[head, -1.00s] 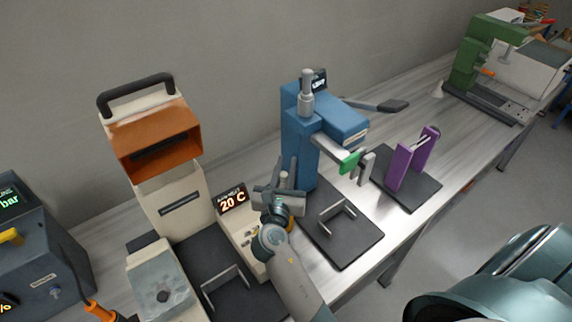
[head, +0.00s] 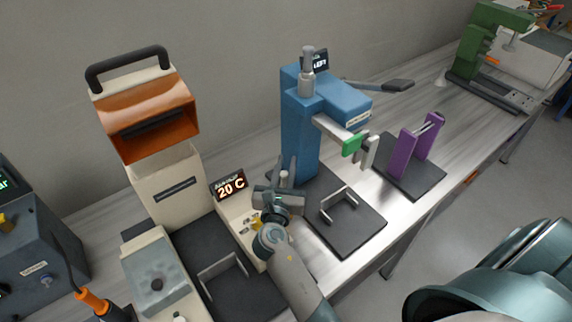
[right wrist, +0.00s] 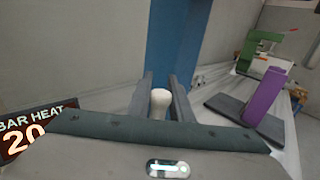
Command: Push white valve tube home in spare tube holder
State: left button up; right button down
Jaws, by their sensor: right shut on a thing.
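My right gripper (head: 285,174) is shut on the white valve tube, between the 20 C display unit and the blue press. The tube's pale, rounded top (right wrist: 160,99) shows between the two grey fingers in the right wrist view. It looks roughly upright. Its lower end is hidden by the gripper body, so I cannot tell how deep it sits. I cannot make out the spare tube holder, which may be hidden behind my gripper and forearm. My left gripper is not in view.
The blue press (head: 299,135) stands just behind my gripper, its dark base (head: 345,233) to the right. The beige heater unit with the 20 C display (head: 230,186) is close on the left. A purple stand (head: 402,157) is farther right. The bench's front edge runs below.

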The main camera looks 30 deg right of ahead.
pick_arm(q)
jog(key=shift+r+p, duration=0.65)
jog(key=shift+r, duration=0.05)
pick_arm(e)
jog(key=shift+r, duration=0.1)
dwell(1.8)
